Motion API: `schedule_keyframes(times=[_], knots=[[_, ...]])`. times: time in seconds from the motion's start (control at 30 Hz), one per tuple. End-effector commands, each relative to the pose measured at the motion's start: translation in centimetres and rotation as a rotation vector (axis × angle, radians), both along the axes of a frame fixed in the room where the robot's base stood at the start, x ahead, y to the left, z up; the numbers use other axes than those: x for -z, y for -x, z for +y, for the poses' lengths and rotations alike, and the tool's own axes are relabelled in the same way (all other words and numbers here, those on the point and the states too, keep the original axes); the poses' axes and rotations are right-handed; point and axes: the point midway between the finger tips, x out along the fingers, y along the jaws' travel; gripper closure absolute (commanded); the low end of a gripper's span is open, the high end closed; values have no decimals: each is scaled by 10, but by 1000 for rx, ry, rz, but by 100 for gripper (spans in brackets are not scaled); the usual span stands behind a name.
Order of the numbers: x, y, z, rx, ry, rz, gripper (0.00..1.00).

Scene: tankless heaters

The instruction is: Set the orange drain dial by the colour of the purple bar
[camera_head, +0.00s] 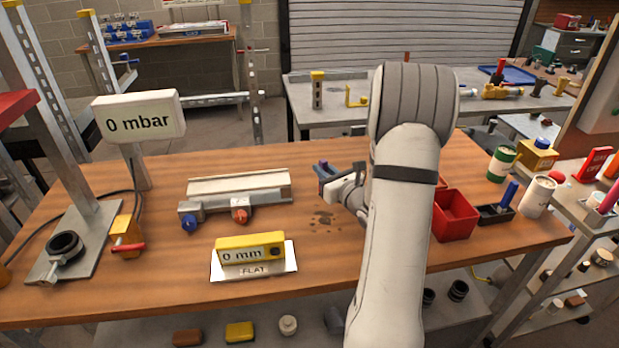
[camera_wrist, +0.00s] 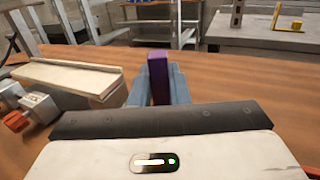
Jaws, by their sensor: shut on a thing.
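The purple bar (camera_wrist: 158,72) stands between the fingers of my gripper (camera_wrist: 157,88) in the wrist view. My gripper (camera_head: 327,173) is shut on it and shows in the head view to the right of a long white heater-like unit (camera_head: 240,183). The orange dial also shows at the left edge of the wrist view (camera_wrist: 15,121). My gripper is apart from the dial. The bar's lower part is hidden by the fingers.
A blue dial (camera_head: 189,223) is at the unit's left front. A yellow gauge (camera_head: 250,248) reading "0 mm" stands on a plate marked FLAT. A display (camera_head: 138,117) reads "0 mbar". A red bin (camera_head: 455,215) is at right. Dark stains mark the bare wood beside my arm.

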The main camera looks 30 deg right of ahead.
Motion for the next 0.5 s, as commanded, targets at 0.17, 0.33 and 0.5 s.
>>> schedule_keyframes(times=[0.17, 0.33, 0.5], knots=[[8, 0, 0, 1, 2, -2, 100], [8, 0, 0, 1, 2, -2, 100], [12, 0, -1, 1, 2, -1, 84]])
